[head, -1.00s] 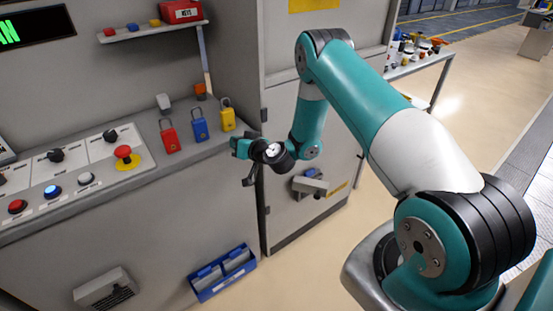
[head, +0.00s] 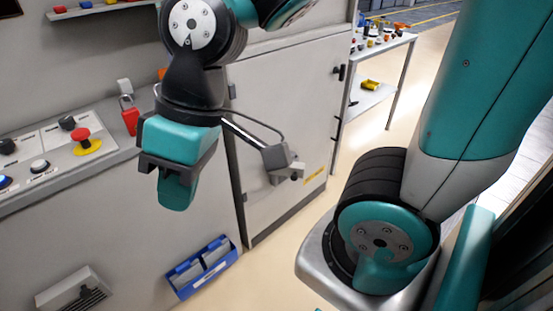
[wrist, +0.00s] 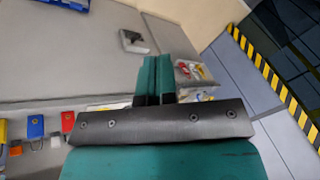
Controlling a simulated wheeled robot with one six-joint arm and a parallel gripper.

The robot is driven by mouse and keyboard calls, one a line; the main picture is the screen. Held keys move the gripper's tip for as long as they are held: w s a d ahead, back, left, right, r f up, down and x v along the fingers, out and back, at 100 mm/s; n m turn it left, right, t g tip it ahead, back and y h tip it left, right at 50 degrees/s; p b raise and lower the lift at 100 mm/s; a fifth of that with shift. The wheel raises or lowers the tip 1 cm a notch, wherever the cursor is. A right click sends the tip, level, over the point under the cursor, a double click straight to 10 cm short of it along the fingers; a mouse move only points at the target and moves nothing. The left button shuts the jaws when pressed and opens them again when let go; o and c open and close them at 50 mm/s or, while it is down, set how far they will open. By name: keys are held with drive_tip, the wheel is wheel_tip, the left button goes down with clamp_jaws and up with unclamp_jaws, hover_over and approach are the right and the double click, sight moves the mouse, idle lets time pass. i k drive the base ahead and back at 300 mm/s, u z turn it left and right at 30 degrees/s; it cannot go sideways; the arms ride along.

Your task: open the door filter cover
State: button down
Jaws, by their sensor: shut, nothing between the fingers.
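The grey cabinet door (head: 290,90) stands right of the console in the head view. The filter cover cannot be made out in the wrist view.
The console has a red stop button (head: 81,137) and a red padlock (head: 129,118). Below are a blue bin (head: 203,265) and a vent grille (head: 74,292), which shows in the wrist view (wrist: 133,41). A loaded side table (head: 385,42) stands beyond the door.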

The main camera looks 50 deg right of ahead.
sight(296, 171)
drive_tip(key=z, duration=2.6)
drive_tip(key=i, duration=1.7)
drive_tip(key=u, duration=2.95)
